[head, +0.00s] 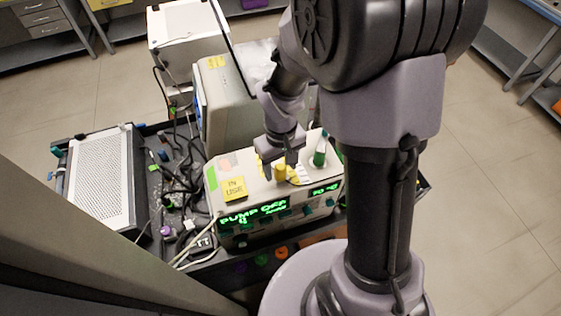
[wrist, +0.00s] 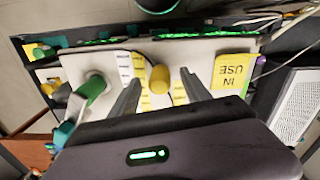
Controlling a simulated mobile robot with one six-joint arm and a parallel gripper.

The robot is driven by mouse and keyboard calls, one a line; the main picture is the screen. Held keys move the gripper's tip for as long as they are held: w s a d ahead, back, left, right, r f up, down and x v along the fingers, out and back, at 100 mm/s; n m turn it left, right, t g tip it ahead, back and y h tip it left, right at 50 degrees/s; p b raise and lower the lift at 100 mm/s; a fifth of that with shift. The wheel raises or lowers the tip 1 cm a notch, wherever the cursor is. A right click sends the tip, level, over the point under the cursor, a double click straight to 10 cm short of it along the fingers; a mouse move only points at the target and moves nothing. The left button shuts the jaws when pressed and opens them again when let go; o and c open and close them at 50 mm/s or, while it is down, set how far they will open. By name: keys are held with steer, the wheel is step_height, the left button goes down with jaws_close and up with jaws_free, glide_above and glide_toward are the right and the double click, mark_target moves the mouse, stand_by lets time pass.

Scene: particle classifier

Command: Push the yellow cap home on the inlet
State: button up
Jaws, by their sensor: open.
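The yellow cap (head: 280,173) stands upright on top of the pale instrument box with the green display. In the wrist view the cap (wrist: 159,84) shows between the two fingers of my gripper (wrist: 160,78), with a gap on each side. My gripper (head: 279,170) is open, and its fingers point down around the cap. The inlet is hidden under the cap, so I cannot tell how far the cap sits on it.
A green-collared fitting (head: 319,158) stands right of the cap on the box top. A yellow "IN USE" note (head: 235,188) lies to the left. A larger grey box (head: 226,105) stands behind. Loose cables (head: 178,165) and a white perforated case (head: 103,172) fill the cart's left side.

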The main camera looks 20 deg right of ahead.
step_height(320, 180, up, 17)
steer(key=p, duration=0.3)
steer(key=shift+r, duration=0.2)
steer(key=m+t+y+b, duration=0.2)
steer(key=m+t+b, duration=0.4)
steer(key=b, duration=2.1)
glide_toward(280, 167)
steer(key=s+a+f, duration=0.5)
steer(key=s+f, duration=0.3)
steer(key=f, duration=0.2)
steer(key=shift+w+a+f, duration=0.1)
steer(key=shift+w+a, duration=0.05)
steer(key=shift+a, duration=0.05)
steer(key=shift+d, duration=0.1)
